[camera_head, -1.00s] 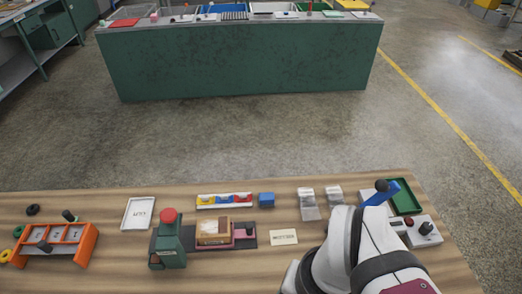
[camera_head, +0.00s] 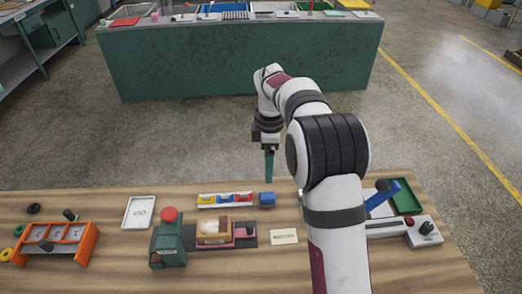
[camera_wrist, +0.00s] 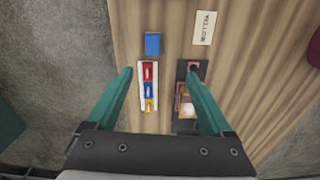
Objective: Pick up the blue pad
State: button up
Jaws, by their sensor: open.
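A blue piece (camera_head: 224,199) sits between a yellow and a red piece in a white tray (camera_head: 199,206) near the table's far edge; it also shows in the wrist view (camera_wrist: 149,91). A separate plain blue block (camera_head: 266,199) lies just right of the tray, and in the wrist view (camera_wrist: 152,44) just above it. I cannot tell which of the two is the pad. My gripper (camera_head: 269,180) points down above the table's far edge, near the block. In the wrist view its teal fingers (camera_wrist: 160,74) are apart and empty, with the tray between their lines of sight.
A dark base with a brown box (camera_head: 213,232) stands in front of the tray, beside a green press with a red knob (camera_head: 168,240). A label card (camera_head: 285,236) lies to the right. An orange rack (camera_head: 68,242) and a white tray (camera_head: 139,212) are left.

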aim_at(267, 195)
jog(key=shift+n, duration=0.4)
jog(key=f, duration=0.5)
jog(key=w+f, duration=0.1)
jog(key=f, duration=1)
jog(key=shift+w+d+f, duration=0.1)
jog(key=shift+w+f, duration=0.2)
jog(key=shift+f, duration=0.05)
grip_shut()
jog(key=shift+r, duration=0.2)
jog(key=shift+r, duration=0.3)
notch_tip(267, 195, up, 3)
jog(key=s+d+r, duration=0.5)
jog(key=d+r, duration=0.2)
jog(key=d, duration=0.3)
jog(key=shift+s+d, duration=0.15)
jog(key=shift+d, duration=0.05)
